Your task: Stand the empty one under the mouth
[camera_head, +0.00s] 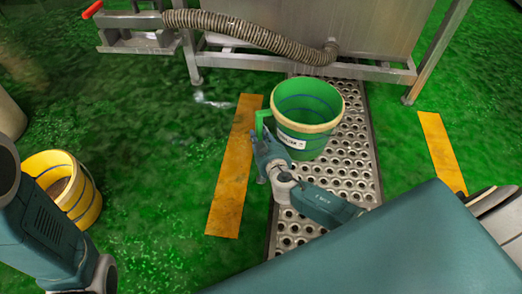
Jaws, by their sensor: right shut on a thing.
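A green bucket (309,112) with a cream rim band, a white label and a side handle is over the perforated metal grate, upright or nearly so. Its visible inside looks empty. My right gripper (263,140) is shut on its green handle at the bucket's left side. I cannot tell whether the bucket touches the grate. A yellow bucket (84,206) with brown stuff inside stands on the floor at the left, partly behind my left arm. A metal outlet fixture (135,42) with a red handle is at the upper left. My left gripper is out of view.
A ribbed hose (252,32) runs from the fixture to a steel tank (350,28) on a metal frame. The perforated grate (350,170) lies in the wet green floor between two orange strips (235,170) (442,150). Open floor lies left of the grate.

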